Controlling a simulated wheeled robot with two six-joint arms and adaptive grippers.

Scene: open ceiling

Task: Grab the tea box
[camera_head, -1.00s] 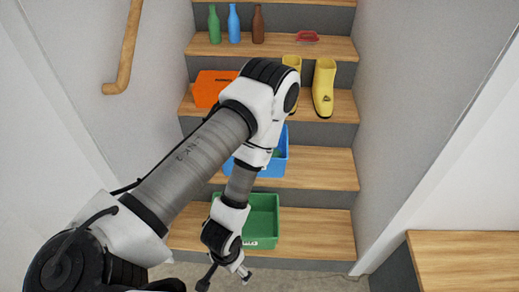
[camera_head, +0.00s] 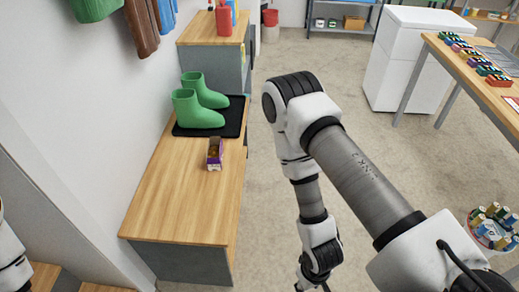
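A small purple box (camera_head: 215,154) with an open top and something orange-brown inside stands on the wooden bench (camera_head: 180,200); it may be the tea box, but its label is too small to read. Several small coloured boxes (camera_head: 489,70) also stand in a row on the table at the upper right. My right gripper (camera_head: 311,287) hangs low at the bottom edge, right of the bench and apart from the purple box; its fingers are mostly cut off. Only a piece of my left arm shows at the left edge, and its gripper is out of view.
Green boots (camera_head: 198,110) stand on a black mat (camera_head: 232,118) behind the purple box. A white cabinet (camera_head: 400,75) and a wooden table (camera_head: 470,62) are at the right. A round container of spools (camera_head: 492,228) is at lower right. Open floor lies right of the bench.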

